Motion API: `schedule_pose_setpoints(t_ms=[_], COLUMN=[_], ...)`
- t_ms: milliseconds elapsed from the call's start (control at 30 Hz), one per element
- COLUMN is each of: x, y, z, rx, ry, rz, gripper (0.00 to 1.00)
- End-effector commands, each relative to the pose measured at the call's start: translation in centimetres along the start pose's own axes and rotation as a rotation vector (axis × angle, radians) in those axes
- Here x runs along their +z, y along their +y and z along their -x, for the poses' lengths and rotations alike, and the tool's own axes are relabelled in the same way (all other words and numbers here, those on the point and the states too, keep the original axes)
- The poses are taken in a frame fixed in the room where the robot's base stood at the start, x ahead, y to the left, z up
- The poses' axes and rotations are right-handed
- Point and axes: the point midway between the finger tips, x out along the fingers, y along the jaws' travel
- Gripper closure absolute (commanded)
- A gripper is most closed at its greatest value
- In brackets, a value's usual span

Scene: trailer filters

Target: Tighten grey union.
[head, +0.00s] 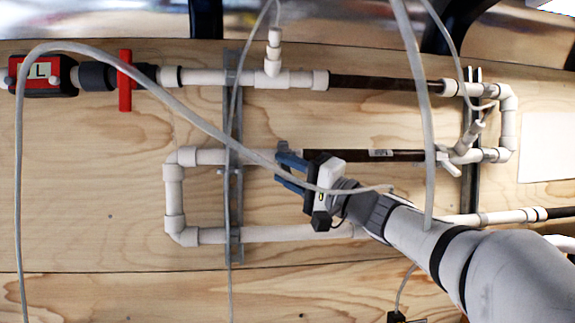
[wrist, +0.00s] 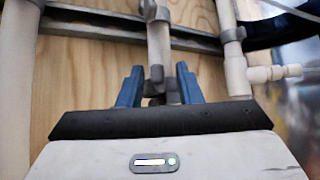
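My gripper (head: 279,164) is over the middle pipe run, just right of the left vertical metal strut, its blue fingers pointing left. In the wrist view my gripper (wrist: 160,72) has its two blue fingers apart, one on each side of the middle pipe. A dark grey fitting (wrist: 157,75), which looks like the grey union, shows between the fingers with gaps on both sides. In the head view the gripper covers this part of the pipe. I cannot tell how deep the fingers reach around the fitting.
The upper white pipe (head: 205,77) has a tee (head: 273,62) and a red valve handle (head: 125,80). The lower white pipe (head: 265,234) runs below. The metal strut (head: 235,185) crosses behind the pipes. A loose grey hose (head: 150,86) hangs across the panel and passes over my gripper.

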Motion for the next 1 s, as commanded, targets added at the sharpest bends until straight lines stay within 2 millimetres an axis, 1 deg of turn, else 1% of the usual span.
schedule_pose_setpoints(t_ms=[67,267,367,667,1000], x=[0.02,0.04,0.04,0.05,0.06], y=[0.01,0.07,0.06,0.06,0.05], z=[-0.27,-0.27,-0.26,-0.25,-0.25], rx=[0.000,0.001,0.001,0.001,0.001], ry=[0.000,0.000,0.000,0.000,0.000], rz=[0.000,0.000,0.000,0.000,0.000], gripper=[0.68,0.68,0.75,0.99,1.00])
